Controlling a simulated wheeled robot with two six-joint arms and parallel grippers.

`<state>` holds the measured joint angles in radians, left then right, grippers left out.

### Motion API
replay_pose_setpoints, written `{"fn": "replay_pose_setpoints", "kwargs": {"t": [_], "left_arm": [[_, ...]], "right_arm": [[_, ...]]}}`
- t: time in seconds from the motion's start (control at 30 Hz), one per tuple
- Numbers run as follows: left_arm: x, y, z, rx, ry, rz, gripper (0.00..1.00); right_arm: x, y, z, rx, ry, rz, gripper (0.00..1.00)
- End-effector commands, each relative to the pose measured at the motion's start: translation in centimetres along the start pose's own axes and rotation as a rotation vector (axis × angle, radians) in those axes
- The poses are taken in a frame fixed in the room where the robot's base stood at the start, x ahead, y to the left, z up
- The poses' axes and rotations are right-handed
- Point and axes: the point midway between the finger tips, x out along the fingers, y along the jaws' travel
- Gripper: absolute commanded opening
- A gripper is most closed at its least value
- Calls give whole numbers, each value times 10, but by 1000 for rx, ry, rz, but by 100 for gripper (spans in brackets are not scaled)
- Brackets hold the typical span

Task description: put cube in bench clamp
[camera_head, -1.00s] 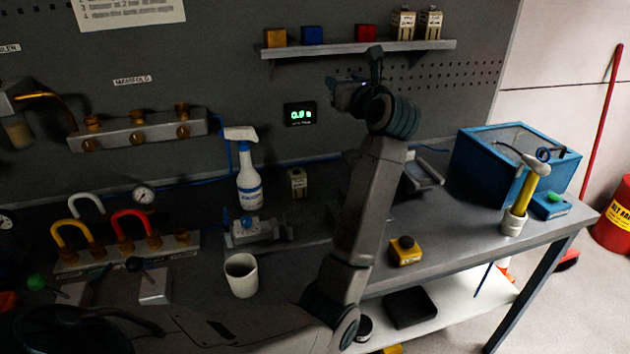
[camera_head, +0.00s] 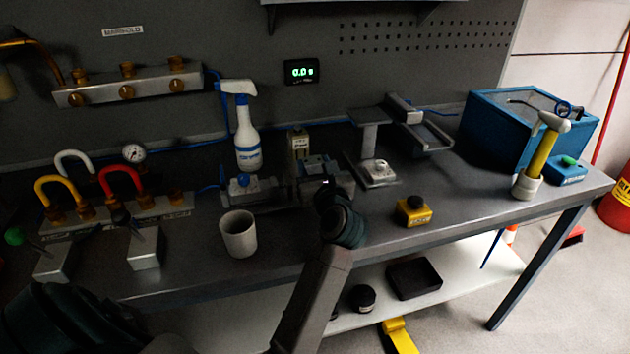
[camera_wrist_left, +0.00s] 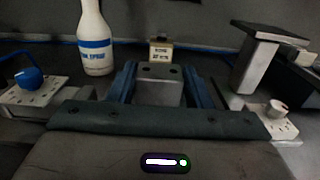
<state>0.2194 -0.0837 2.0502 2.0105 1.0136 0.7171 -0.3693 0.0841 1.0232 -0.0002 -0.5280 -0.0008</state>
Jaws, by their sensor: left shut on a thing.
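My left gripper (camera_head: 314,170) is over the bench, right of the bench clamp. In the left wrist view its two blue fingers (camera_wrist_left: 162,78) are shut on a grey block (camera_wrist_left: 160,92) with dark dots on top, apparently the cube. In the head view the block is mostly hidden by the gripper. The bench clamp (camera_head: 250,194), grey with a blue knob, lies on the bench in front of the spray bottle; its right end is partly covered by my gripper. The clamp's blue knob (camera_wrist_left: 30,78) shows left in the wrist view. My right gripper is not in view.
A beige labelled block (camera_head: 298,143) stands behind my gripper. A white spray bottle (camera_head: 247,135) and cup (camera_head: 239,234) are close to the clamp. A grey stand (camera_head: 378,172) and yellow button box (camera_head: 413,211) are to the right. The bench front between cup and button box is bare.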

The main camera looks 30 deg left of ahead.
Motion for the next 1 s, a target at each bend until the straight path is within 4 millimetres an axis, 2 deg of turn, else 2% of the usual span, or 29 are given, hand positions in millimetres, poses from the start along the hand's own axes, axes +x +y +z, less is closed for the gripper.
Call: {"fn": "replay_pose_setpoints", "kwargs": {"t": [0.2,0.27,0.7,0.73,0.77,1.0], "left_arm": [[0,0,-30,3,2,-1,16],[0,0,-35,1,0,-1,16],[0,0,-40,0,-1,-1,16],[0,0,-40,0,0,-1,49],[0,0,-40,0,0,-1,54],[0,0,-40,0,0,-1,54]], "right_arm": [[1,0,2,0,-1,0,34],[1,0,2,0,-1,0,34],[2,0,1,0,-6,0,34],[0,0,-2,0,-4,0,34],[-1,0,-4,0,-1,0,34],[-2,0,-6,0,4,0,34]]}}
